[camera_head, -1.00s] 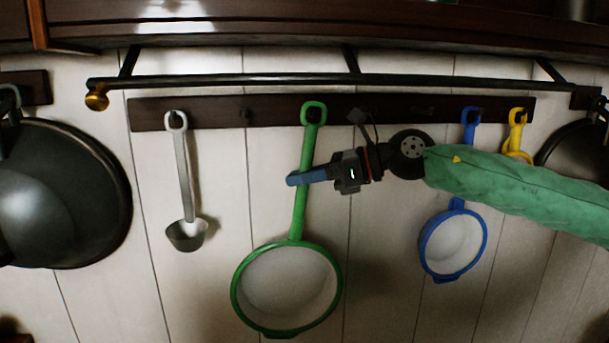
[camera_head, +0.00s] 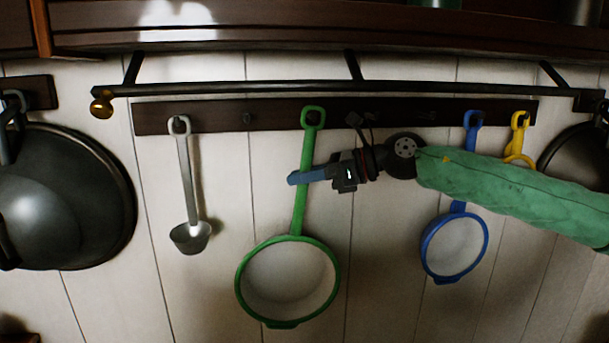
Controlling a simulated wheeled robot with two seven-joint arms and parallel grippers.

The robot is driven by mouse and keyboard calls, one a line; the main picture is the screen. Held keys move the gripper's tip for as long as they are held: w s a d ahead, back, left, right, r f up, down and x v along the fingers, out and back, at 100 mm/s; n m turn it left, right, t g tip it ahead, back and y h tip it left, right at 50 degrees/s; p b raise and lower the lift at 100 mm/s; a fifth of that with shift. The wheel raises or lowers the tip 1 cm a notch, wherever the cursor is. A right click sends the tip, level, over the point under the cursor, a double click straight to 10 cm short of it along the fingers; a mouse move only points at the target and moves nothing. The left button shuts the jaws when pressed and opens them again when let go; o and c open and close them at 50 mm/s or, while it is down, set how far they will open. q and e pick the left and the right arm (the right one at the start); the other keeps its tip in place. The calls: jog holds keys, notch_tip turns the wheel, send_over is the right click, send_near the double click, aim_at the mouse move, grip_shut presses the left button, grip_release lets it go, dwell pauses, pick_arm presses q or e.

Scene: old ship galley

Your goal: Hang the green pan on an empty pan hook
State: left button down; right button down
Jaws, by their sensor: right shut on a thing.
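The green pan (camera_head: 288,281) has a green rim, a pale inside and a long green handle ending in a loop (camera_head: 312,117). The loop is in front of the dark hook rail (camera_head: 270,114); I cannot tell whether a hook passes through it. My right gripper (camera_head: 306,177) is shut on the handle of the green pan, coming from the right. An empty hook (camera_head: 246,117) shows on the rail left of the loop. Another small hook (camera_head: 427,115) shows right of the gripper. My left gripper is not in view.
A grey ladle (camera_head: 187,190) hangs to the left and a blue pan (camera_head: 455,245) to the right, partly behind my arm. A yellow-handled utensil (camera_head: 519,140) hangs further right. A dark bar (camera_head: 240,88) runs above the rail. A large dark pan (camera_head: 65,200) hangs far left.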

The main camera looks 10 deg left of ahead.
jog(key=shift+w+a+r, duration=0.15)
jog(key=shift+w+a, duration=0.05)
jog(key=shift+w, duration=0.2)
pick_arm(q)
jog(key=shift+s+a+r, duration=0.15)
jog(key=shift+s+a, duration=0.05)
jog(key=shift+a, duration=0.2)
pick_arm(e)
jog(key=shift+w+a+f, duration=0.3)
jog(key=shift+w+f, duration=0.25)
jog(key=shift+w, duration=0.2)
dwell(0.4)
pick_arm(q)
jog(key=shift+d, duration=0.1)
